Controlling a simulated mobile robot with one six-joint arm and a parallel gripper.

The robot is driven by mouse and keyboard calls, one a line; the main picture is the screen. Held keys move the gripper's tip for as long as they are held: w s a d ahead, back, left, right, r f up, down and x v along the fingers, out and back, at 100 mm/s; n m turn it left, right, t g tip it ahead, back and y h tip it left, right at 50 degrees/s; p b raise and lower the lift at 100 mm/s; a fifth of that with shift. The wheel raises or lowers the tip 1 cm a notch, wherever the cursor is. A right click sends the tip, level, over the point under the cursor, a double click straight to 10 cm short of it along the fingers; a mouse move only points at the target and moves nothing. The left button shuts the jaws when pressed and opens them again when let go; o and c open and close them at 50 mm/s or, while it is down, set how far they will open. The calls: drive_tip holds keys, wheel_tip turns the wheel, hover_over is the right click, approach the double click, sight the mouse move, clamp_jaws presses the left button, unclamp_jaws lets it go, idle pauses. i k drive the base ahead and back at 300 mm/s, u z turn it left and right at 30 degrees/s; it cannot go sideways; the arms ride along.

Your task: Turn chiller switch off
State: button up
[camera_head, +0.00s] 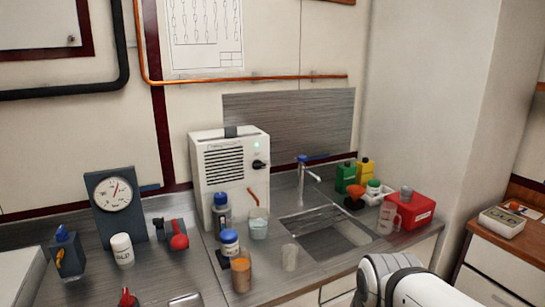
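A white box-shaped unit, which looks like the chiller (205,190), stands on the metal counter against the back wall. It has a dark slatted vent on its front. A black rotary switch (260,164) sits on the right part of its front, with a small lit green light (257,145) above it. The switch's labels are too small to read. A white rounded part of my arm shows at the bottom right, well apart from the chiller. My gripper's fingers are not in view.
Bottles (221,212), a beaker (258,224) and an amber jar (241,272) stand in front of the chiller. A sink (343,229) with a tap (302,178) lies to its right. A red box (409,209) stands beyond. A gauge (114,194) stands left.

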sight(257, 165)
drive_tip(key=u, duration=0.05)
drive_tip(key=i, duration=1)
drive_tip(key=u, duration=0.45)
